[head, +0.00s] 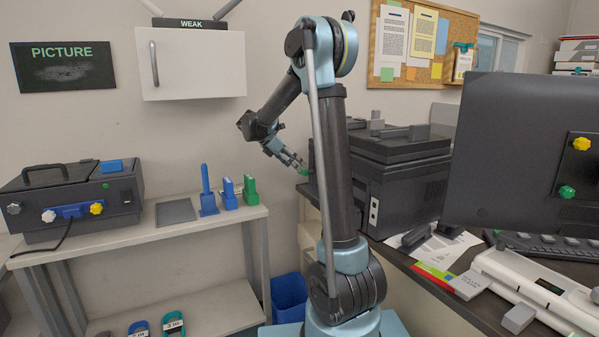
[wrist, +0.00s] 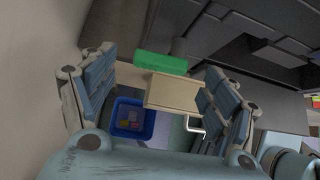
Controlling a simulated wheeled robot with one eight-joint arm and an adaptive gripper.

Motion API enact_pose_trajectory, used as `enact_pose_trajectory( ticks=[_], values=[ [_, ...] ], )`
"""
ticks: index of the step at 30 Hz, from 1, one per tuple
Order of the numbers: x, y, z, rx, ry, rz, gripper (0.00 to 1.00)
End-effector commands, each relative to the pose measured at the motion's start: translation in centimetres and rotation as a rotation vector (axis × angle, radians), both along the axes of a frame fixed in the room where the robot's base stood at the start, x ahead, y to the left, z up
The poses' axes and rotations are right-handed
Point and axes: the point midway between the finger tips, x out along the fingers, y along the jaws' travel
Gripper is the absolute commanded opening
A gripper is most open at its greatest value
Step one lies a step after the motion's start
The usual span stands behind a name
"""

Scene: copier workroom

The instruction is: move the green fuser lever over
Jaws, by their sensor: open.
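The green fuser lever (wrist: 160,63) shows in the wrist view as a green bar lying across the picture, in front of the dark copier. In the head view only a small green bit of it (head: 304,172) shows by the fingertips, at the left side of the dark copier (head: 410,200). My gripper (head: 299,163) is open and points toward the lever. In the wrist view its two fingers (wrist: 160,67) stand left and right of the lever, with visible gaps; contact is not seen. My arm hides part of the copier in the head view.
A shelf table (head: 150,232) on the left bears a dark machine (head: 70,205) and blue and green upright pieces. A blue bin (head: 290,297) stands on the floor below my gripper. A monitor (head: 520,150) stands at right. The wall is close to the left.

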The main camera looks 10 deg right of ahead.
Motion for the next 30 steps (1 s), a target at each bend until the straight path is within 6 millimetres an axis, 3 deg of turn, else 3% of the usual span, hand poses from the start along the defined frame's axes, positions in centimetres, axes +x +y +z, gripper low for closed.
enact_pose_trajectory(
  ticks=[9, 20, 26, 30],
  values=[
    [0.6, -2.7, -2.6, 0.001, -0.001, -0.003, 0.79],
    [0.7, -3.1, -3.0, 0.001, -0.002, -0.002, 0.79],
    [0.7, -3.1, -3.0, 0.001, -0.002, -0.002, 0.38],
    [0.7, -3.1, -3.0, 0.001, -0.002, -0.002, 0.35]
  ],
)
